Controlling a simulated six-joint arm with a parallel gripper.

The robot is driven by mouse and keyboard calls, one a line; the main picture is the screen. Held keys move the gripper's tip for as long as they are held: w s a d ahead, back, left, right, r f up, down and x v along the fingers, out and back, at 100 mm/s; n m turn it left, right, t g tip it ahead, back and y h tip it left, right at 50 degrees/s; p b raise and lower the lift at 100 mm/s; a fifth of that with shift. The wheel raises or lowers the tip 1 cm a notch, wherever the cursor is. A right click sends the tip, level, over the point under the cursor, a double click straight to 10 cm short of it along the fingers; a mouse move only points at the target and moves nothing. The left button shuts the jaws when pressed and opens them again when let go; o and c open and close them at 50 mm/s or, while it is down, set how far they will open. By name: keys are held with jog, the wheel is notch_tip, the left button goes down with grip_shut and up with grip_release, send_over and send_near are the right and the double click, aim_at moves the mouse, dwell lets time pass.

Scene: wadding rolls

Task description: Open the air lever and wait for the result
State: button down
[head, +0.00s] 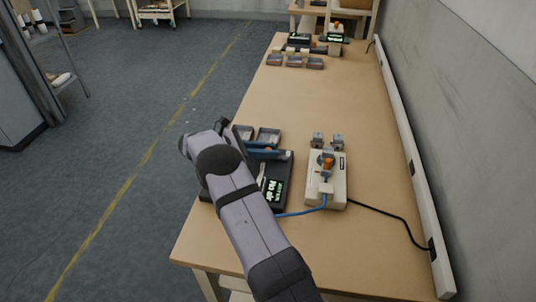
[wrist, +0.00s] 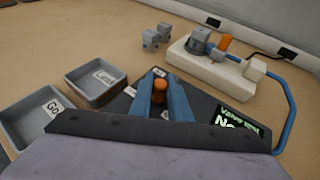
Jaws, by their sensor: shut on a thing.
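My gripper (wrist: 160,97) has its two blue fingers closed around an orange knob (wrist: 160,84) on the dark test box, which appears to be the air lever. In the head view my gripper (head: 266,151) is over the far part of the box, and my arm hides much of it. The dark box (head: 284,167) has a green-lit display (head: 274,190) reading "No air"; it shows partly cut off in the wrist view (wrist: 238,122). The white fixture (head: 340,188) stands right of the box with a grey part and an orange piece (head: 328,163) on it.
A blue hose (head: 300,213) joins the fixture and box. Two grey parts (wrist: 154,38) stand behind the fixture. A black cable (head: 385,212) runs right. The table's middle (head: 310,100) is clear.

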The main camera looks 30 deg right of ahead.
jog(key=shift+w+d+m+g+b, duration=0.2)
jog(key=shift+m+g+b, duration=0.15)
jog(key=shift+m+g, duration=0.15)
dwell(0.3)
jog(key=c, duration=1.7)
grip_release()
jog(key=shift+o, duration=0.2)
jog(key=b+v, duration=0.1)
jog(key=v, duration=0.4)
jog(key=shift+w+a+r, duration=0.1)
jog(key=shift+a, duration=0.1)
jog(key=shift+v, duration=0.95)
